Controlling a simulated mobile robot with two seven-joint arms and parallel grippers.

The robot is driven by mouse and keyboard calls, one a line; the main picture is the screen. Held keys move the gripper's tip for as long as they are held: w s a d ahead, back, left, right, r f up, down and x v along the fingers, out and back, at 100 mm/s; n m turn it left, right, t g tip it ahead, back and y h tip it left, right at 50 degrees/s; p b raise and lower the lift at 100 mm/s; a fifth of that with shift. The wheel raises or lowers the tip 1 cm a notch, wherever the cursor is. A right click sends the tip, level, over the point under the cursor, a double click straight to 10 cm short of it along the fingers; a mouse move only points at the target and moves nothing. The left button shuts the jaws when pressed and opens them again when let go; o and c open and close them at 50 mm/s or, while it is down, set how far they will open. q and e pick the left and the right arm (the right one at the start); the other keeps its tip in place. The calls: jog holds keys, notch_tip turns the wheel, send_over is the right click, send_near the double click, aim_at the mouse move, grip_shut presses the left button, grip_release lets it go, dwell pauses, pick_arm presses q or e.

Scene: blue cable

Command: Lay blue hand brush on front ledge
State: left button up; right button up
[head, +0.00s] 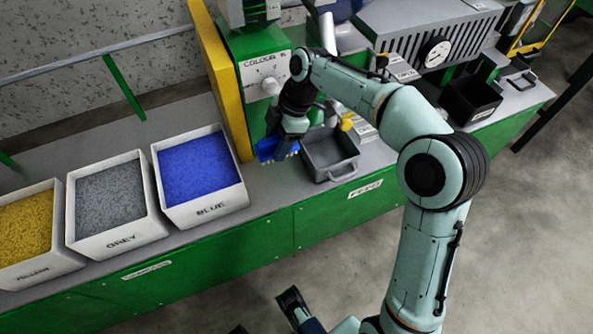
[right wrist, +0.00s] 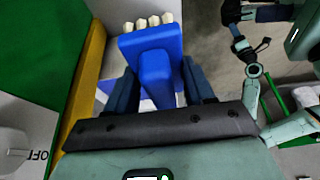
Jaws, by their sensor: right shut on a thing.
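The blue hand brush (head: 267,148) is in my right gripper (head: 284,146), over the grey counter beside the yellow panel's foot. In the right wrist view, the brush (right wrist: 157,67) sits between the two dark fingers of the right gripper (right wrist: 162,88), with its cream bristle tufts at the far end. The front ledge (head: 270,196) is the grey front strip of the counter, bare below the brush. I cannot tell whether the brush touches the counter. Dark parts at the bottom edge of the head view seem to be my left gripper (head: 291,302), partly cut off; its jaw state is unclear.
White bins of yellow (head: 28,262), grey (head: 72,222) and blue granules (head: 240,198) stand left. A grey tray (head: 335,172) stands close right of the brush. The green machine and yellow panel (head: 222,85) rise behind. A black bin (head: 470,112) stands farther right.

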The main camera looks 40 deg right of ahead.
notch_tip(320, 180, down, 14)
jog(key=b, duration=0.3)
jog(key=shift+r, duration=0.25)
notch_tip(320, 180, down, 5)
jog(key=shift+f+b, duration=0.1)
jog(key=shift+b, duration=0.8)
jog(key=shift+c, duration=0.6)
jog(key=o, duration=1.4)
jog(key=shift+f, duration=0.1)
pick_arm(q)
jog(key=w+a+f+t+y, duration=0.1)
jog(key=w+a+f, duration=0.2)
jog(key=w+f, duration=0.3)
jog(key=shift+a+n+t, duration=0.3)
jog(key=shift+a+t, duration=0.1)
jog(key=shift+w, duration=0.1)
